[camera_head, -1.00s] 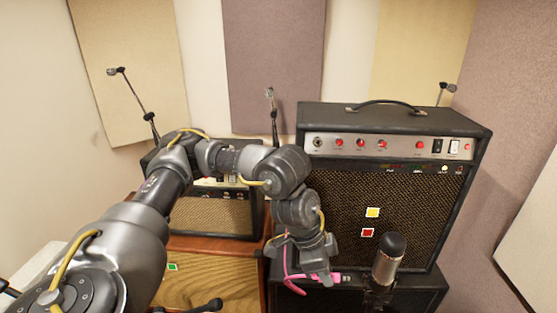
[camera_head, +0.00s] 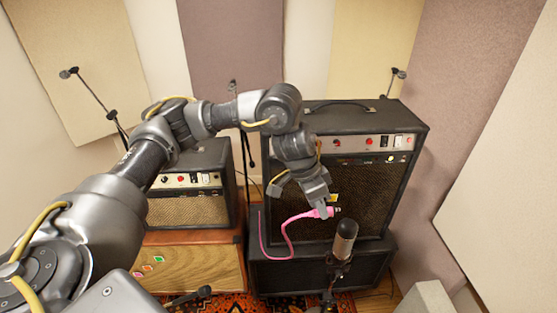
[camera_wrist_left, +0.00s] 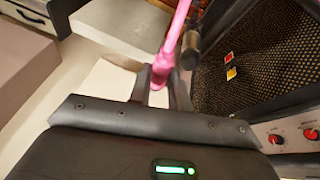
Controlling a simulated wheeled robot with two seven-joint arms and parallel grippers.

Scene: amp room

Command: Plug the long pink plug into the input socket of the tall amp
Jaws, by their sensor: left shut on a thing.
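The tall amp (camera_head: 372,180) is black with a silver control panel (camera_head: 385,142) along its top front. The left end of that panel is behind my arm, and I cannot make out the input socket. My left gripper (camera_head: 319,207) is shut on the long pink plug (camera_head: 323,212), in front of the amp's lower grille. The plug's tip points right in the head view, and its pink cable hangs in a loop to the left. In the left wrist view the plug (camera_wrist_left: 175,42) sticks up from between the fingers (camera_wrist_left: 163,86), left of the grille. My right gripper is not in view.
A microphone (camera_head: 346,238) stands close to the right of the plug. The tall amp is on a black cabinet (camera_head: 280,275). A smaller amp (camera_head: 187,208) on a wooden cabinet (camera_head: 215,262) is at left. A mic stand (camera_head: 243,130) is behind the arm.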

